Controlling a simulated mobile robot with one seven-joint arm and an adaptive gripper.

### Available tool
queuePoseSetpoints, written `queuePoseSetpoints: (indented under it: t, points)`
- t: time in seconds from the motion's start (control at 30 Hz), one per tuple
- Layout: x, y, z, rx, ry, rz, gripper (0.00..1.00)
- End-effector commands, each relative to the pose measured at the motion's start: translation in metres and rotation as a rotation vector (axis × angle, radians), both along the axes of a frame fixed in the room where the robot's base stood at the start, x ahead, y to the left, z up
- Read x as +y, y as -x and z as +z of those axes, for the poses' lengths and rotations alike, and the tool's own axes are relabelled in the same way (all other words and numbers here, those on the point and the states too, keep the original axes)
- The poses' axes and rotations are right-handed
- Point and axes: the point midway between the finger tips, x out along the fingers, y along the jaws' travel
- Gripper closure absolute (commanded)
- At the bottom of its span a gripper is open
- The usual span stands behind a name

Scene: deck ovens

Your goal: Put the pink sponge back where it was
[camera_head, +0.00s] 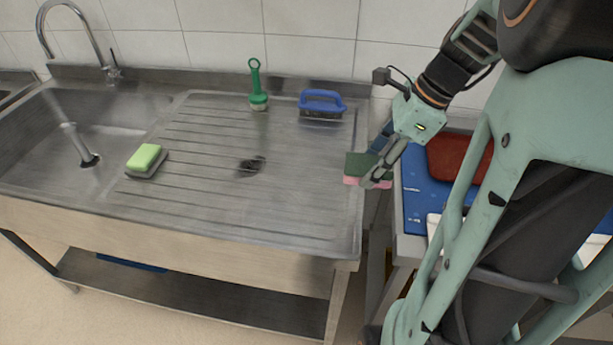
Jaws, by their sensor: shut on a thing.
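The pink sponge (352,181) is in my gripper (375,178), with a dark green layer on top and pink below. My gripper is shut on it at the right edge of the steel drainboard (300,200). The fingers cover part of the sponge. I cannot tell whether the sponge touches the steel or hangs just above it.
A green sponge (146,157) lies on a grey holder (150,171) by the sink basin (95,125). A green brush (257,90) and a blue-handled brush (321,103) stand at the back. A dark smudge (251,166) marks the drainboard. A blue surface (422,195) with a red item (458,157) adjoins at right.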

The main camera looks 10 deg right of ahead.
Motion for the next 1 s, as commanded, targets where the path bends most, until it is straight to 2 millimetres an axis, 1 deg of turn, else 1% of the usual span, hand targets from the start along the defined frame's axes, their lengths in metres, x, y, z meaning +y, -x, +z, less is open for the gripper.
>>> queuePoseSetpoints:
  t: [0.17, 0.37, 0.5, 0.63, 0.87, 0.93, 1.0]
  points:
    - [0.025, -0.024, -0.015, 0.004, 0.0, 0.002, 0.77]
    - [0.059, -0.061, -0.037, 0.003, 0.0, 0.002, 0.77]
    - [0.075, -0.077, -0.065, 0.005, -0.001, 0.0, 0.77]
    - [0.084, -0.088, -0.081, 0.004, 0.0, -0.001, 0.77]
    - [0.091, -0.096, -0.093, 0.001, 0.0, -0.001, 0.77]
    - [0.094, -0.1, -0.1, 0.002, 0.0, 0.0, 0.77]
    - [0.094, -0.099, -0.113, 0.005, -0.001, -0.003, 0.77]
